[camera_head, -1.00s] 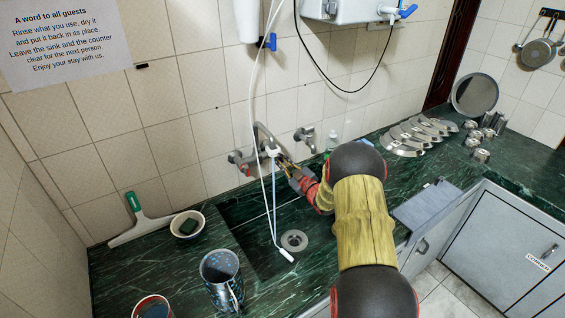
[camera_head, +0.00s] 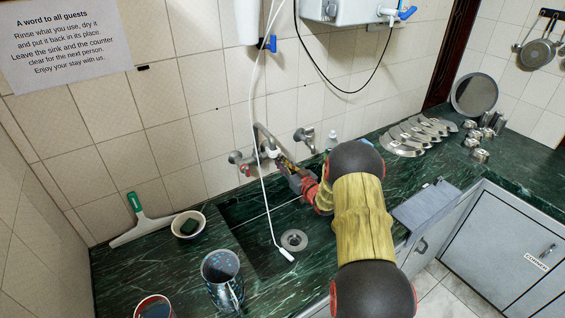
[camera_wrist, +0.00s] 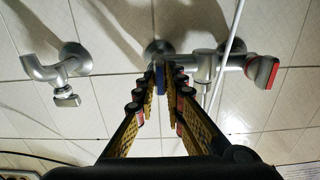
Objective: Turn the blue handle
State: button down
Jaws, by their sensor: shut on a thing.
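A metal wall tap over the sink has a small blue handle (camera_wrist: 160,77), seen in the wrist view between my fingertips. My gripper (camera_wrist: 167,88) is shut on this handle, one finger on each side of it. In the head view my gripper (camera_head: 283,166) is at the tap above the back of the sink, and my arm and fingers hide the blue handle there. The same tap has a red handle (camera_wrist: 262,72), which also shows in the head view (camera_head: 245,170). The tap's white spout end (camera_head: 268,153) is left of my gripper.
A second metal tap (camera_head: 305,137) is on the wall to the right. A white hose (camera_head: 267,190) hangs into the dark sink (camera_head: 255,262). Metal plates (camera_head: 415,135) lie right.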

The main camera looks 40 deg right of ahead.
dwell(0.4)
jog(key=c, duration=2)
grip_release()
jog(key=shift+o, duration=0.8)
jog(key=s, duration=1.2)
jog(key=shift+a, duration=0.35)
jog(key=shift+f, duration=0.1)
